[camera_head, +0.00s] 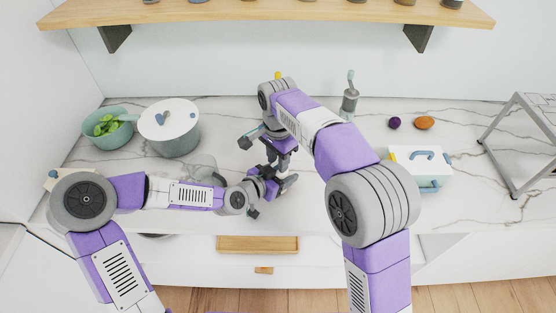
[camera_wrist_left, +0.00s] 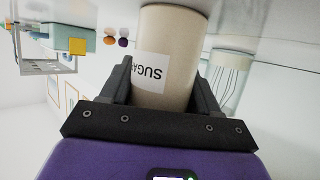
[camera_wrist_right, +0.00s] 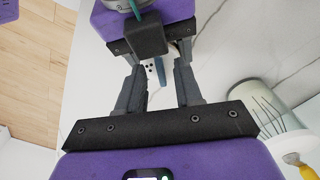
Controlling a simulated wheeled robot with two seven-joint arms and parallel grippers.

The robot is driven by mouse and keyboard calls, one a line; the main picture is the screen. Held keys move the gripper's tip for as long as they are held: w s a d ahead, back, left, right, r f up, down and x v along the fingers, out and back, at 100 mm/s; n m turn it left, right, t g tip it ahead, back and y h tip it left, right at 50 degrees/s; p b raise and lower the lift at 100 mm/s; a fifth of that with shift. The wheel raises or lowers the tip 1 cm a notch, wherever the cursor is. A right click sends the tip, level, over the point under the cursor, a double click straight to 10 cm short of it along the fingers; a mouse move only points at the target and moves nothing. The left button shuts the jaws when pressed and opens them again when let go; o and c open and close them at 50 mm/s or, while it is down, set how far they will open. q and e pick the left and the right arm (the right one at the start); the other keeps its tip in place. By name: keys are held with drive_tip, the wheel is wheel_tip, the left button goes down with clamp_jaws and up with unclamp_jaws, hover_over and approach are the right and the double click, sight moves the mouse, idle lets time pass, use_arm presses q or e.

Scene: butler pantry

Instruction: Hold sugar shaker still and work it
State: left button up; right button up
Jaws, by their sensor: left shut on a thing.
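The sugar shaker (camera_wrist_left: 168,55) is a cream cylinder with a white "SUGA..." label in the left wrist view. My left gripper (camera_wrist_left: 161,78) is shut on its body, one finger on each side. In the head view my left gripper (camera_head: 272,183) is low over the counter's front part, and the shaker is hidden behind the grippers. My right gripper (camera_wrist_right: 160,78) points down just above my left gripper, its fingers apart. A small white surface with dark dots (camera_wrist_right: 154,70) and a blue piece (camera_wrist_right: 183,78) show beyond its fingers; I cannot tell if it touches them.
A clear jar with a whisk (camera_wrist_right: 265,108) stands close by. A lidded pot (camera_head: 172,130) and a teal bowl with greens (camera_head: 107,128) are at left. A bottle (camera_head: 350,102), a purple and an orange item (camera_head: 424,122), a white-lidded box (camera_head: 420,160) and a metal rack (camera_head: 520,145) are at right.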

drive_tip(key=shift+f, duration=0.45)
drive_tip(key=shift+c, duration=0.3)
clamp_jaws()
drive_tip(key=shift+n, duration=0.3)
drive_tip(key=shift+s+n, duration=0.1)
drive_tip(key=shift+n, duration=2.6)
drive_tip(key=shift+d, duration=0.1)
drive_tip(key=shift+o, duration=0.3)
unclamp_jaws()
